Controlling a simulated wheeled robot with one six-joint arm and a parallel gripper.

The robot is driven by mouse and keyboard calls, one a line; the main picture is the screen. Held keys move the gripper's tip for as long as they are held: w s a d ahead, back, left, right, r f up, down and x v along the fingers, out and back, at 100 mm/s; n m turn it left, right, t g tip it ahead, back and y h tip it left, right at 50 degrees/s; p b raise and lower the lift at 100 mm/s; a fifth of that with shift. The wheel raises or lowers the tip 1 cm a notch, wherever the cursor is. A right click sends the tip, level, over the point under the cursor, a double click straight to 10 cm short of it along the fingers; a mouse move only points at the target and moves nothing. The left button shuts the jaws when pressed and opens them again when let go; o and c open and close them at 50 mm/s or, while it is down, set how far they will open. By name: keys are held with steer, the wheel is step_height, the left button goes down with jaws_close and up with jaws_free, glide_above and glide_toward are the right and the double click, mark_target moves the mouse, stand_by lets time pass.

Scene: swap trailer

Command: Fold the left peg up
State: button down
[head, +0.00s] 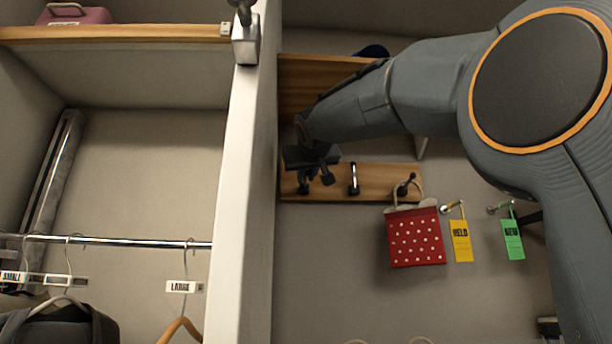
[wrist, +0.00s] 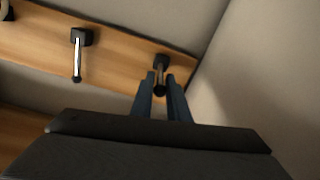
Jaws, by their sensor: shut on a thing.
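A wooden peg rail (head: 380,182) is fixed to the back wall and carries three dark-based pegs. My gripper (head: 316,176) is at its left end, with the fingers around the left peg. In the wrist view the left peg (wrist: 160,62) shows at the right end of the rail, its dark tip between the blue-grey fingers of my gripper (wrist: 160,82). Most of its rod is hidden, so its angle is unclear. The middle peg (head: 353,178) has a bare chrome rod, also seen in the wrist view (wrist: 77,58). The right peg (head: 405,184) holds a red dotted bag (head: 415,237).
A white partition (head: 252,200) stands close left of the rail. A yellow tag (head: 461,240) and a green tag (head: 512,240) hang on hooks to the right. Beyond the partition are a clothes rail (head: 130,241) with hangers and a wooden shelf (head: 120,33).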

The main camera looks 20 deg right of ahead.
steer(key=shift+r+p, duration=0.2)
steer(key=shift+p, duration=0.3)
steer(key=r+g+p, duration=0.1)
steer(key=p, duration=0.3)
steer(key=shift+p, duration=0.4)
steer(key=g+p, duration=0.1)
steer(key=p, duration=0.3)
steer(key=r+g+p, duration=0.1)
steer(key=p, duration=0.3)
steer(key=shift+w+r+y+p, duration=0.15)
steer(key=shift+w+y+p, duration=0.15)
steer(key=g+p, duration=0.1)
steer(key=p, duration=0.2)
steer(key=g+p, duration=0.1)
steer(key=p, duration=0.2)
steer(key=shift+w+d+r, duration=0.1)
steer(key=shift+w+r, duration=0.15)
steer(key=shift+r, duration=0.1)
steer(key=shift+w+g+p, duration=0.2)
steer(key=shift+g+p, duration=0.2)
steer(key=shift+p, duration=1.35)
